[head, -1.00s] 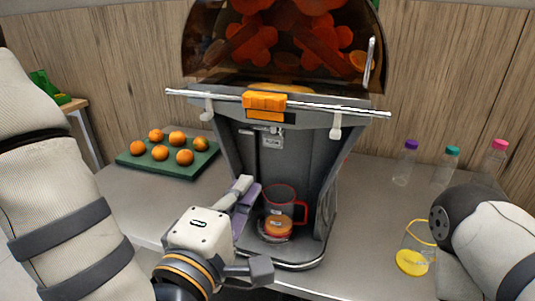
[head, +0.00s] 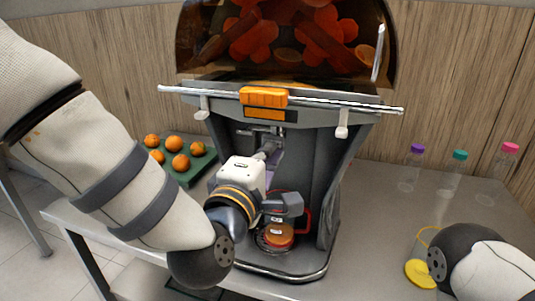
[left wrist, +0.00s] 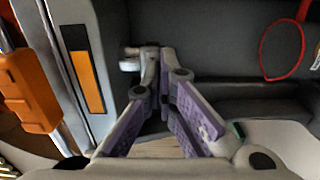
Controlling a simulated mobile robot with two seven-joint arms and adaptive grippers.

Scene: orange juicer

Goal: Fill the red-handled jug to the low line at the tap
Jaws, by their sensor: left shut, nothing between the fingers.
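The red-handled jug (head: 308,214) stands in the bay of the juicer (head: 325,170), partly hidden behind my left gripper. Orange, apparently juice, shows in its lower part. Its red rim or handle (left wrist: 264,52) is at the upper right of the left wrist view. My left gripper (head: 270,152) reaches into the bay above the jug. It is shut and empty; its purple-padded fingers (left wrist: 163,62) meet near the top in the left wrist view. A small metal part (left wrist: 129,59), possibly the tap, sits beside the fingertips; I cannot tell whether they touch. My right gripper is outside the views.
A green tray (head: 190,176) of oranges lies left of the juicer. Several capped bottles (head: 411,172) stand at the back right. A container with a yellow base (head: 417,273) is beside my right arm. The counter's front edge is close below the juicer.

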